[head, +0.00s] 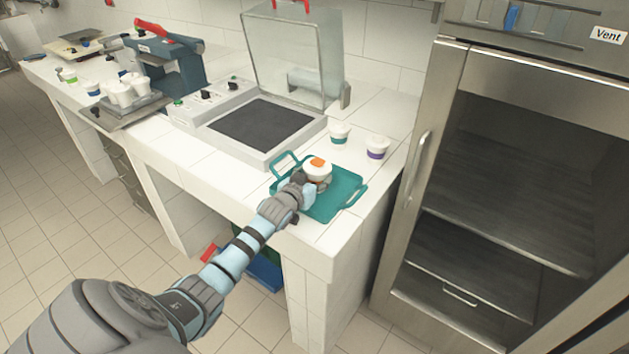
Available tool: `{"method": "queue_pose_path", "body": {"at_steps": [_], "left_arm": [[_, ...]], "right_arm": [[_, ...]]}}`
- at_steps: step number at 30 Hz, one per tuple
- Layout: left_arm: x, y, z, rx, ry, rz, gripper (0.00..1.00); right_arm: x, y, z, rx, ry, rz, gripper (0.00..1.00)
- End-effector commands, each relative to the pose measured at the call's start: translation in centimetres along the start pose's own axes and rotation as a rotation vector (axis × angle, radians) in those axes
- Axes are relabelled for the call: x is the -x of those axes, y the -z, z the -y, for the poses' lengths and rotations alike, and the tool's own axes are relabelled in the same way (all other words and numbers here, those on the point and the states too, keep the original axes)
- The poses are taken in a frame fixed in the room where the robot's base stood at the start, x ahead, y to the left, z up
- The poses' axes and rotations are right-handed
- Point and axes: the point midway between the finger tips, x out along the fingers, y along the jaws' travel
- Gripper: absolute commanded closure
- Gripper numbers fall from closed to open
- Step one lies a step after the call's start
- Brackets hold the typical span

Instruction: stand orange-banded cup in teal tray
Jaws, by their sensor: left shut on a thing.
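The teal tray (330,208) lies on the white tiled counter near its right end, with a raised handle on each side. My left gripper (313,183) is over the tray and shut on a white cup with an orange patch on its top (318,170), which I take as the orange-banded cup. The gripper hides the cup's lower part and its band. I cannot tell whether the cup touches the tray floor or is held just above it. My right gripper is not in view.
A green-banded cup (340,133) and a purple-banded cup (377,147) stand behind the tray. A machine with a raised clear lid (292,60) is at the back left of it. A steel cabinet (440,130) rises to the right. Several cups (122,94) stand further left.

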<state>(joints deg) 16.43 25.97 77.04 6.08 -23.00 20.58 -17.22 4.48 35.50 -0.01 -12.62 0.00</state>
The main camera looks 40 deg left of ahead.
Motion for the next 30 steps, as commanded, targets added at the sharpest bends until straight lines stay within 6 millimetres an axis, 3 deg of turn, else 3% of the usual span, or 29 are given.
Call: {"method": "queue_pose_path", "body": {"at_steps": [6, 7, 11, 22, 26, 30], "left_arm": [[0.0, 0.0, 0.0, 0.0, 0.0, 0.001, 0.8], [0.0, -0.1, 0.0, 0.0, 0.001, 0.002, 0.46], [0.0, 0.0, 0.0, 0.0, 0.001, 0.002, 0.27], [0.3, 0.2, 0.1, -0.002, 0.001, 0.003, 0.27], [2.2, 0.3, 0.1, -0.005, 0.0, 0.003, 0.27], [5.8, 0.4, 0.1, -0.006, -0.001, 0.004, 0.27]], "right_arm": [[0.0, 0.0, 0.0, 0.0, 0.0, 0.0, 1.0], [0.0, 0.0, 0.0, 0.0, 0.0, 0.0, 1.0], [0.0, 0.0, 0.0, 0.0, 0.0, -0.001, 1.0], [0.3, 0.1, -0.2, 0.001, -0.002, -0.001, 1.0], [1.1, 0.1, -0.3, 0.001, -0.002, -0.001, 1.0], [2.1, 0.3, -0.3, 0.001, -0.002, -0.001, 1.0]]}}
